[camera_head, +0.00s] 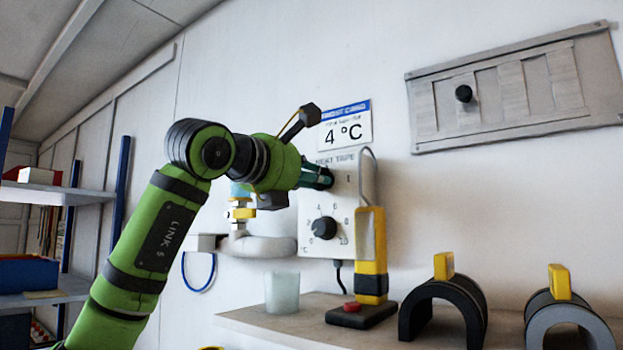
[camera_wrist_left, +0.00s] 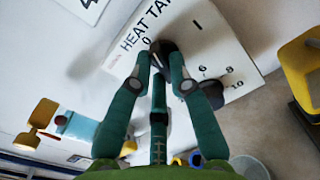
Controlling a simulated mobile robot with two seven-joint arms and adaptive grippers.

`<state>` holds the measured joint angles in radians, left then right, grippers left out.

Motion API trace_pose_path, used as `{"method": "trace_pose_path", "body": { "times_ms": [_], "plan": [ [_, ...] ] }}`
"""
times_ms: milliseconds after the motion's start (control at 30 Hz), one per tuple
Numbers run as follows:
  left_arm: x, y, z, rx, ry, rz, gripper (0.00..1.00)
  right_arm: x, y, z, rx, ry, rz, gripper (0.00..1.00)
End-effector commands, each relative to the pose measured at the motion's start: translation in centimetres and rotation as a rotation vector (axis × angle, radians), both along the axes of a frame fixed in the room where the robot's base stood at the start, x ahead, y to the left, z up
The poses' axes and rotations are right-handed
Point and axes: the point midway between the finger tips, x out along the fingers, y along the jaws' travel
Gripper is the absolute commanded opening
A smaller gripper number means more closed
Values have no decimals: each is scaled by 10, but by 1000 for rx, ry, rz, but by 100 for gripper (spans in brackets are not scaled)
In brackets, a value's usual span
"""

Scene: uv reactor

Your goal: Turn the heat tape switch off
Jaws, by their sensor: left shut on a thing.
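The heat tape box (camera_head: 310,215) is a light panel on the white wall, with a black dial below and "HEAT TAPE" printed at its top. It also shows in the left wrist view (camera_wrist_left: 215,50), with a "0" and an "I" mark on its face. The dark heat tape switch (camera_wrist_left: 163,46) sits between these marks. My left gripper (camera_wrist_left: 160,58) reaches the box from the left and is shut on the switch. In the head view my left gripper (camera_head: 328,178) covers the switch. I cannot tell which mark the switch points to. My right gripper is not in view.
A "4 °C" sign (camera_head: 346,126) hangs above the box. Yellow-handled pipe fittings (camera_head: 240,213) are left of it. A shelf (camera_head: 275,322) below holds a clear beaker (camera_head: 282,293), a yellow-and-black device (camera_head: 371,255) and two arched parts (camera_head: 445,292). The wall at upper right carries a grey panel (camera_head: 430,100).

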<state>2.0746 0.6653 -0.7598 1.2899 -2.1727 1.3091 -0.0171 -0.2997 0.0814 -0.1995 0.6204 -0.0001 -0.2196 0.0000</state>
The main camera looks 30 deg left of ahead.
Motion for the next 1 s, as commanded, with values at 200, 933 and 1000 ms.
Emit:
{"method": "trace_pose_path", "body": {
  "times_ms": [200,933,1000],
  "plan": [
    [0,-1,-2,-167,24,-1,0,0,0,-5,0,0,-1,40],
    [0,0,-2,-366,52,-1,0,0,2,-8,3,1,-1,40],
    [0,0,-2,-366,52,-1,0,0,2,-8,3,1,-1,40]
  ]
}}
